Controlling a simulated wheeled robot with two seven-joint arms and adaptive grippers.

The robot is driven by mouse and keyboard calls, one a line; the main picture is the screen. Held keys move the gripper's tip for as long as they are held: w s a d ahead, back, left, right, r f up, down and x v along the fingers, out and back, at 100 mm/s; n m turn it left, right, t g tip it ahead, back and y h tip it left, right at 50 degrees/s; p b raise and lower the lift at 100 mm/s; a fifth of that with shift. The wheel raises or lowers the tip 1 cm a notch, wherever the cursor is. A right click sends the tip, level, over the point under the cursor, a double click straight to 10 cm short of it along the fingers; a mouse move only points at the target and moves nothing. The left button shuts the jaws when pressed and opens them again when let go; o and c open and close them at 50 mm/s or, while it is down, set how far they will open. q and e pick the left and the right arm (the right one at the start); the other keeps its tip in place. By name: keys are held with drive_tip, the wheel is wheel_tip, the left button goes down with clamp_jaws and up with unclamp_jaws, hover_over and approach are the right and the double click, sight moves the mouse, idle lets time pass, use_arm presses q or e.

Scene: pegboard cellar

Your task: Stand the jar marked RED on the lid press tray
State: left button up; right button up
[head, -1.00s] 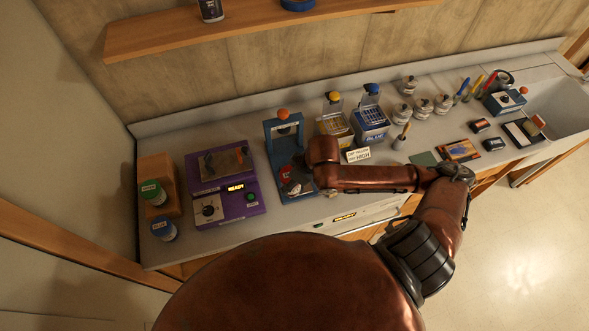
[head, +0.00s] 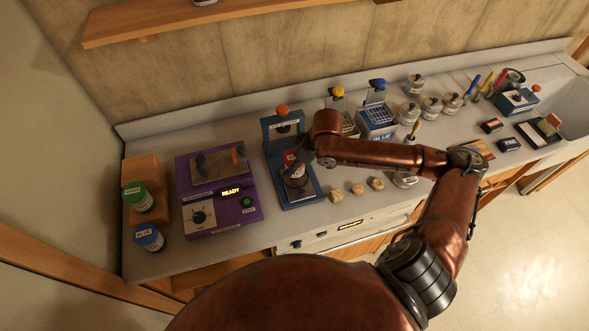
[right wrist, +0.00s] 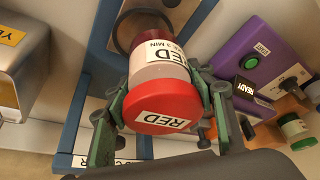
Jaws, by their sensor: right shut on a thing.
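The jar marked RED (right wrist: 165,68) has a red lid and a white label, and it also shows in the head view (head: 290,158). My right gripper (right wrist: 165,112) is shut around it near its lid, one finger on each side. In the head view the jar is about upright, lid up, over the base tray (head: 309,197) of the blue lid press (head: 266,133). The press has an orange knob (head: 282,110). The jar's foot lies over a dark round patch in the wrist view; I cannot tell whether it touches the tray. My left gripper is out of view.
A purple device (head: 222,215) reading READY stands left of the press. GREEN (head: 137,197) and BLUE (head: 149,238) jars stand farther left by a wooden block. Several small beige knobs (head: 357,188) lie right of the press. Racks and glass jars stand behind my right arm.

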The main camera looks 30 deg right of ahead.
drive_tip(key=shift+w+d+f, duration=0.4)
drive_tip(key=shift+w+f, duration=0.2)
drive_tip(key=shift+f, duration=0.2)
wheel_tip(320, 180, down, 4)
drive_tip(key=shift+w+d+r, duration=0.15)
drive_tip(key=o, duration=1.5)
drive_tip(key=p+v, duration=0.1)
drive_tip(key=v, duration=1.1)
